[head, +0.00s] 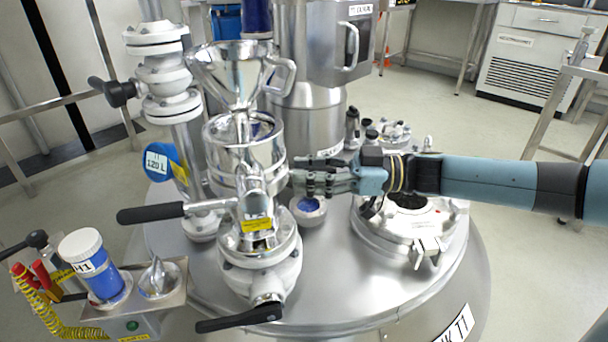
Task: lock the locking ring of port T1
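Port T1 appears to be the steel stack on the round vessel lid (330,290), whose front plate label ends in "T1". A steel funnel (228,75) sits on top, above a wide round steel coupling (232,172). I cannot tell which band of the stack is the locking ring. My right gripper (300,175) reaches in from the right, its dark fingers pointing left at the coupling's right side. The fingertips are at or very near the metal; contact is unclear. I cannot tell whether they are shut on anything. My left gripper is out of view.
A black-handled lever (150,213) sticks out left of the stack, and another black lever (240,319) lies low in front. A side tray holds a blue white-capped jar (95,268). A round hatch (415,222) is beneath my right arm. A steel canister (305,115) stands behind.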

